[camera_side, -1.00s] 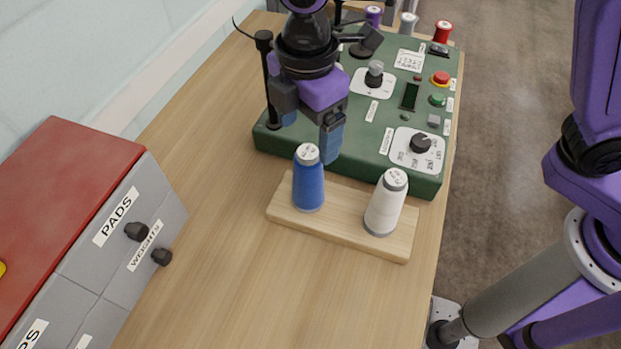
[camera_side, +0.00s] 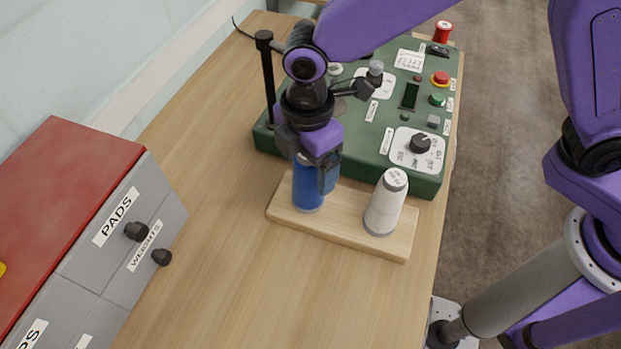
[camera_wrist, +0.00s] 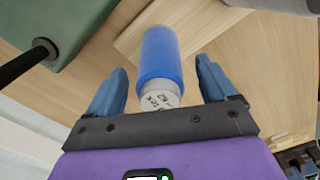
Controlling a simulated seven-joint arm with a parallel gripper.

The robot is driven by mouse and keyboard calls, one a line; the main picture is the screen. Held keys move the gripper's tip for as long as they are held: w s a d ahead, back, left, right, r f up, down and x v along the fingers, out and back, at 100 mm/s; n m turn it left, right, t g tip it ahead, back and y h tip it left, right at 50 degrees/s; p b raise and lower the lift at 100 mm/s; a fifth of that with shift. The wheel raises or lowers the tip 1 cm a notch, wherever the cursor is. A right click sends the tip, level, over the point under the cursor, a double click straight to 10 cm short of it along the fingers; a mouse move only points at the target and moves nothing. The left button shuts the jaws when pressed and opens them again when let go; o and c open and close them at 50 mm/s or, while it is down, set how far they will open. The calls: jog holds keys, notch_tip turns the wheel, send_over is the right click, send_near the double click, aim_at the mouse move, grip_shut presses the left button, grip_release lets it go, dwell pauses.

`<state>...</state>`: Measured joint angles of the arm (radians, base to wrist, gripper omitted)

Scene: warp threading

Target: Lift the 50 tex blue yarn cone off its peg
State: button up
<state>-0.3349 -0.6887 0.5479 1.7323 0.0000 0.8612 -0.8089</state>
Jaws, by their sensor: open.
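The blue yarn cone (camera_side: 307,192) stands upright on the left end of the wooden peg board (camera_side: 340,229). In the wrist view the blue cone (camera_wrist: 160,58) shows its pale labelled top between my two fingers. My gripper (camera_side: 316,180) is open over the cone, with a finger on each side of it. In the wrist view gaps show between my gripper (camera_wrist: 160,85) and the cone. The peg under the cone is hidden. A white cone (camera_side: 385,205) stands on the right end of the board.
A green control box (camera_side: 362,130) with knobs and buttons stands just behind the board, with a black post (camera_side: 268,75) at its left. A grey drawer cabinet (camera_side: 130,235) with a red top is at the left. The table front is clear.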

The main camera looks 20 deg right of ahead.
jog(key=c, duration=1.1)
jog(key=shift+o, duration=0.2)
notch_tip(320, 180, up, 10)
dwell(0.6)
